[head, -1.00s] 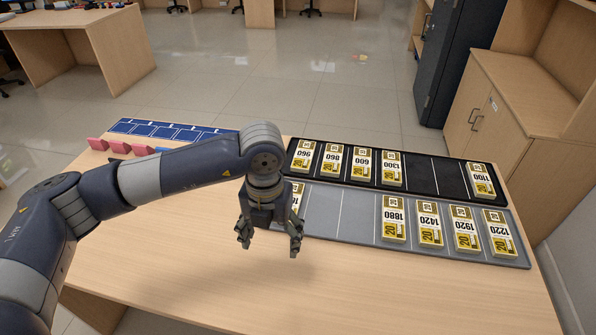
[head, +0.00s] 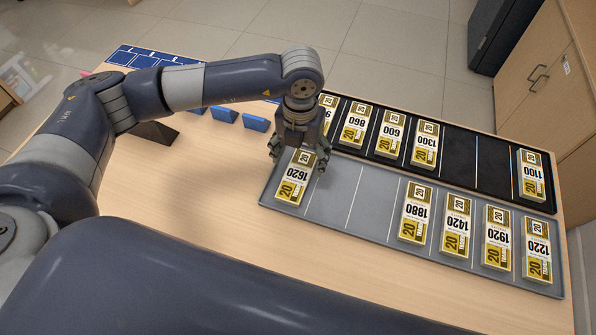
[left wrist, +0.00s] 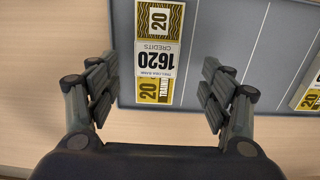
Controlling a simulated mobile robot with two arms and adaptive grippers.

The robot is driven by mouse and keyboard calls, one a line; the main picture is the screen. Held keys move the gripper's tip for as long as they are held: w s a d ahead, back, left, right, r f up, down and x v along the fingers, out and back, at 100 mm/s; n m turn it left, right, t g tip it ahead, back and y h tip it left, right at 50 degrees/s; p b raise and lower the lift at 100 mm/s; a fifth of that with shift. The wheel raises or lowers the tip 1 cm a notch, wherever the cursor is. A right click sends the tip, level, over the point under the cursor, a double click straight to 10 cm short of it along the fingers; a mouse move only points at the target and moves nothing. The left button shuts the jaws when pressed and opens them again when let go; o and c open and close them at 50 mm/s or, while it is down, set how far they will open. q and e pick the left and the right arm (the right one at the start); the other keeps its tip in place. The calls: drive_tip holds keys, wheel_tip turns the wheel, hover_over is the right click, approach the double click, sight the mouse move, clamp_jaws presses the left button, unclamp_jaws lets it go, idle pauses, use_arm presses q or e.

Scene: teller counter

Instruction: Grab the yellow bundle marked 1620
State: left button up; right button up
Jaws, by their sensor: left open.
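The yellow bundle marked 1620 (head: 294,180) lies at the left end of the grey tray (head: 345,188) in the head view. It also shows between the fingers in the left wrist view (left wrist: 158,60), with its label facing up. My left gripper (head: 297,162) is open over the far part of this bundle. In the left wrist view my left gripper (left wrist: 150,100) has its fingers spread on either side of the bundle, with gaps to both. The fingertips' height above the tray is hard to tell. My right gripper is not in view.
Bundles marked 1880 (head: 415,212), 1420 (head: 456,222), 1920 (head: 497,238) and 1220 (head: 537,250) lie rightward on the grey tray. A black tray (head: 490,165) behind holds several bundles. Blue blocks (head: 225,114) stand left. Slots right of 1620 are empty.

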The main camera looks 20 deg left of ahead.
sight(297, 174)
use_arm(q)
drive_tip(key=f, duration=0.1)
drive_tip(key=f+p, duration=0.1)
drive_tip(key=f, duration=0.3)
drive_tip(key=shift+s+a, duration=0.2)
drive_tip(key=shift+a, duration=0.05)
drive_tip(key=shift+f, duration=0.45)
drive_tip(key=c, duration=1.2)
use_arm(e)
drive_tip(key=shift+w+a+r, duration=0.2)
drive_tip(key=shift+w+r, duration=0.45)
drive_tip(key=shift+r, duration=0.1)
